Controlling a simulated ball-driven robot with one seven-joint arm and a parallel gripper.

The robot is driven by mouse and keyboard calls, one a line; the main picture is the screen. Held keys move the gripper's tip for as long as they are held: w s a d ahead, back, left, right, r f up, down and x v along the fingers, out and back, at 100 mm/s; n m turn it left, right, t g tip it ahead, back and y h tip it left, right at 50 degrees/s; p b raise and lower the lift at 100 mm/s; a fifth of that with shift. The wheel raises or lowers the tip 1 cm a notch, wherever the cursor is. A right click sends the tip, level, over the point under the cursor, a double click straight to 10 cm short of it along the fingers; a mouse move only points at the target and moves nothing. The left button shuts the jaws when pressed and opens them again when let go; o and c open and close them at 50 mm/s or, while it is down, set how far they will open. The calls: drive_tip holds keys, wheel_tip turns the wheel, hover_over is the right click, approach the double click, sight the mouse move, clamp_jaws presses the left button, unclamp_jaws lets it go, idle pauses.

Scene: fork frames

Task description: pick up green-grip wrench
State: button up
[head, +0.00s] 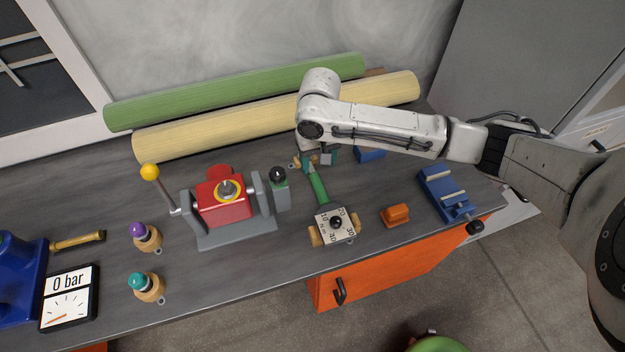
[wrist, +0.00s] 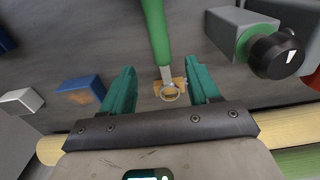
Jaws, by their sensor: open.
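The green-grip wrench (head: 318,187) lies on the workbench, its green handle running from beneath my gripper toward a square dial block (head: 335,224). In the wrist view its green grip (wrist: 156,30) enters from the top and ends in a metal ring over a small wooden piece (wrist: 183,84). My gripper (wrist: 160,82) is open, with one teal finger on each side of the wrench's ring end and gaps on both sides. In the head view my gripper (head: 322,158) is above the wrench's far end and partly hides it. I cannot tell the exact height.
A red and grey machine (head: 222,205) with a black-knobbed block (head: 279,190) stands close left of the wrench. An orange block (head: 395,215) and a blue vise (head: 443,193) lie to the right. Green (head: 235,90) and yellow (head: 220,127) rolls lie behind.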

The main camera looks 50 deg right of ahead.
sight(317, 181)
wheel_tip(317, 181, down, 3)
drive_tip(key=shift+w+f, duration=0.1)
drive_tip(key=shift+f, duration=0.05)
drive_tip(key=shift+f+p, duration=0.6)
drive_tip(key=shift+f, duration=2.1)
clamp_jaws()
